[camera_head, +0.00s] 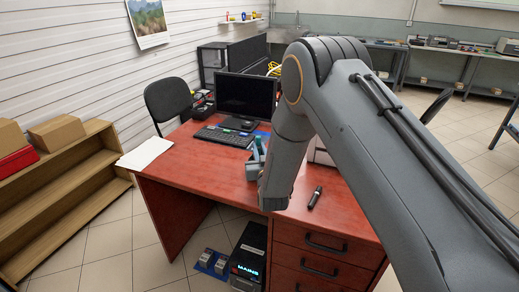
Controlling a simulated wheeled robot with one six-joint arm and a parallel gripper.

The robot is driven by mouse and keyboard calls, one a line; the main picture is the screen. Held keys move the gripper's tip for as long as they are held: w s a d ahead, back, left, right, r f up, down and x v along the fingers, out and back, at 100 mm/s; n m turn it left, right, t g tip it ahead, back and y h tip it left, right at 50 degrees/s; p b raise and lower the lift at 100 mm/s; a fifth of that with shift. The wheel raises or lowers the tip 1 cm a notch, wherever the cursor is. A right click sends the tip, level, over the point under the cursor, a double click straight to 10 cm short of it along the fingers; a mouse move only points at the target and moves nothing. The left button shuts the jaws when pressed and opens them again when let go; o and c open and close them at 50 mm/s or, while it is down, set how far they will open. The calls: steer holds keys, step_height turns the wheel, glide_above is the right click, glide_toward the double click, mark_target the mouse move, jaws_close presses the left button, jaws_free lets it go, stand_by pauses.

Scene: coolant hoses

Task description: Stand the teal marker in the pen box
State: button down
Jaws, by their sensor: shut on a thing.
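The teal marker (258,148) shows as a small, slightly tilted upright shape just left of my wrist, over the red-brown desk. My gripper (264,168) is at the end of the down-hanging wrist and is shut on the marker; its fingers are mostly hidden by the wrist. A small grey-blue box shape, which looks like the pen box (251,172), is on the desk right below the marker, partly covered by my wrist. I cannot tell whether the marker's lower end is inside it or behind it.
A dark marker (315,197) lies on the desk (215,170) right of my wrist. A keyboard (224,137), a monitor (246,96) and white paper (145,153) are further left and back. A pale object is partly hidden behind my arm. The desk's front left is clear.

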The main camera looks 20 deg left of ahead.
steer(key=c, duration=1.6)
jaws_free()
steer(key=shift+c, duration=0.2)
steer(key=shift+r, duration=0.1)
step_height(320, 180, up, 9)
steer(key=p, duration=0.4)
steer(key=shift+d, duration=0.1)
